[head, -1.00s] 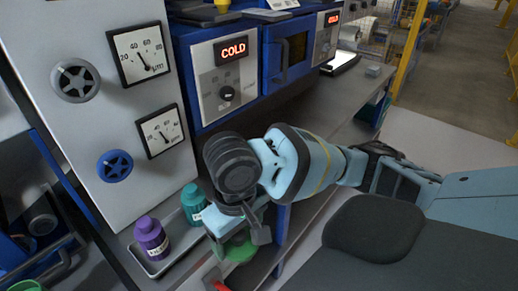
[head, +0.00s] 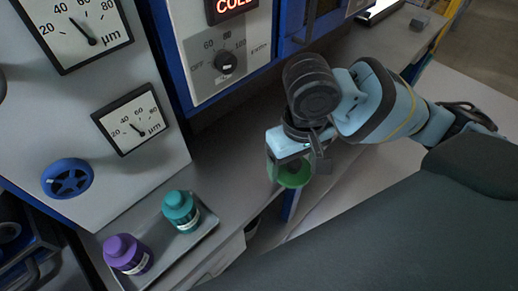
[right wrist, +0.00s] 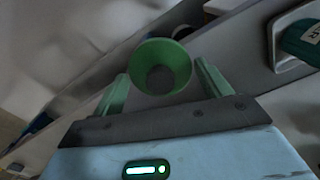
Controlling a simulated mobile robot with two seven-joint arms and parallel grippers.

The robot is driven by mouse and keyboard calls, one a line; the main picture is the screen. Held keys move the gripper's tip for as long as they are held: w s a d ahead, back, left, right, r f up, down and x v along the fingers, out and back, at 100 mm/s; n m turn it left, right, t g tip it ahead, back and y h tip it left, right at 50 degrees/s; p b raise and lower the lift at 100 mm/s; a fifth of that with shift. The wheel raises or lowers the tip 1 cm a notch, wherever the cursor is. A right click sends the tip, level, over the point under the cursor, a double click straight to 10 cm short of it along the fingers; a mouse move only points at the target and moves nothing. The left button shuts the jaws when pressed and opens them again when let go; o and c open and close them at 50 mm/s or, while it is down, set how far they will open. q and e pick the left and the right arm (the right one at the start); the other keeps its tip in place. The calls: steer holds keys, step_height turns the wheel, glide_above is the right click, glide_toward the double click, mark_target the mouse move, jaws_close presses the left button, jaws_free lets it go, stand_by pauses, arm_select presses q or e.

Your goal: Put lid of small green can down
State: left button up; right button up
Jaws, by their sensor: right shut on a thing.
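My right gripper (head: 292,162) is shut on a round green lid (head: 293,176) and holds it near the front edge of the grey bench, right of the bottle tray. In the right wrist view the lid (right wrist: 160,68) shows as a green ring, wide at the rim and hollow, between the two green fingers of the gripper (right wrist: 162,82). Whether the lid touches the bench is hard to tell. No small green can is clearly seen. My left gripper is out of view.
A teal bottle (head: 181,211) and a purple bottle (head: 127,254) stand in a grey tray (head: 207,232). A blue machine with a dial (head: 227,63) and a gauge panel (head: 110,170) rise behind the grey bench (head: 222,172). The bench between tray and lid looks clear.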

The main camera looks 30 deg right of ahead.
mark_target(245, 167)
steer(key=shift+w+d, duration=0.2)
steer(key=shift+d, duration=0.2)
steer(key=shift+w+a+r+n+p, duration=0.3)
steer(key=shift+a+n, duration=0.1)
steer(key=shift+n, duration=0.5)
steer(key=w+a+r+n+p, duration=0.2)
steer(key=w+a+n+p, duration=0.15)
steer(key=n, duration=0.85)
steer(key=w+a+r+n+p, duration=0.15)
steer(key=w+a+n, duration=0.3)
steer(key=n, duration=0.75)
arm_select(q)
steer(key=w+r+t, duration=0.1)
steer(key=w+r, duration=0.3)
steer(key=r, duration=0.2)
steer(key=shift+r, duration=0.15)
arm_select(e)
steer(key=shift+n, duration=0.3)
steer(key=shift+w+d+f, duration=0.1)
steer(key=shift+d+f, duration=0.05)
steer(key=shift+f, duration=1.6)
steer(key=shift+w+d+f, duration=0.1)
steer(key=shift+d+f, duration=0.1)
steer(key=shift+f, duration=1.5)
steer(key=shift+w+d+f, duration=0.1)
steer(key=shift+d+f, duration=0.05)
steer(key=shift+f, duration=1.6)
steer(key=shift+f, duration=0.2)
steer(key=o, duration=1)
steer(key=shift+r, duration=0.15)
